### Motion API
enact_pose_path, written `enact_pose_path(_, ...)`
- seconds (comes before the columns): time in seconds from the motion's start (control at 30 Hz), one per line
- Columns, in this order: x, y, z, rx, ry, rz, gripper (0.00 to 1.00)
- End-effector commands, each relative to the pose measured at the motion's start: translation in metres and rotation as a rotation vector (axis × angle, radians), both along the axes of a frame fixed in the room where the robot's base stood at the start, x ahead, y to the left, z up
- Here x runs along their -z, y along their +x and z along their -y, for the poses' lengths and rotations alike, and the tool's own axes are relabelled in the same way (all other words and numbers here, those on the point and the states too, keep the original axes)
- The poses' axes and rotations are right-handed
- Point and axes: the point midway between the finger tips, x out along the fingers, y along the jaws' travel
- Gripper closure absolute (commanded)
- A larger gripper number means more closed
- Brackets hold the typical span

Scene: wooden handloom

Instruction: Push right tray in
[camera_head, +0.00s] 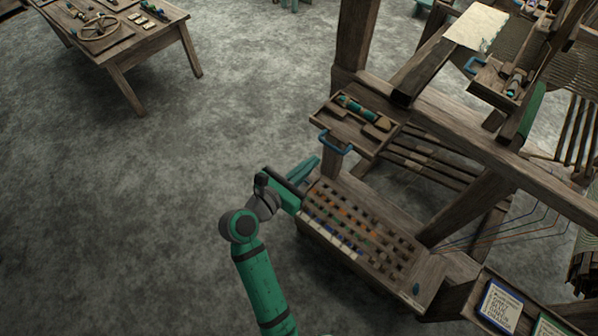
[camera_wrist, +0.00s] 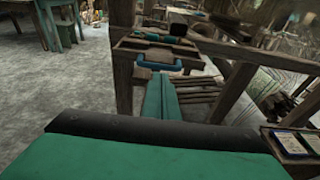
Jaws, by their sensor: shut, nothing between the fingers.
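A wooden tray (camera_head: 385,152) with a blue handle (camera_head: 335,143) on its front juts out from the loom frame, holding a green cylinder and small wooden pieces. It also shows ahead in the wrist view, with its blue handle (camera_wrist: 158,62) facing me. My gripper (camera_head: 312,165) is shut and empty, just below and left of the nearer handle. In the wrist view its teal fingers (camera_wrist: 161,90) point toward that handle; I cannot tell whether they touch it.
A slotted wooden box (camera_head: 365,228) with several small pieces lies below the tray, close to my gripper. Loom posts and beams (camera_head: 355,40) stand behind and right. Framed cards (camera_head: 500,303) are at lower right. A wooden table (camera_head: 150,42) stands far left; the floor between is clear.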

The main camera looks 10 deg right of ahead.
Motion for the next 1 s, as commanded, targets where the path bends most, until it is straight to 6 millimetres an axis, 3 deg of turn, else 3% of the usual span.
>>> enact_pose_path(0.2,0.007,0.022,0.029,0.003,0.000,0.000,1.00)
enact_pose_path(0.4,0.010,0.033,0.042,0.000,0.001,0.001,1.00)
enact_pose_path(0.87,0.011,0.036,0.044,-0.001,0.000,0.000,1.00)
enact_pose_path(1.0,0.011,0.045,0.041,-0.019,0.000,0.001,1.00)
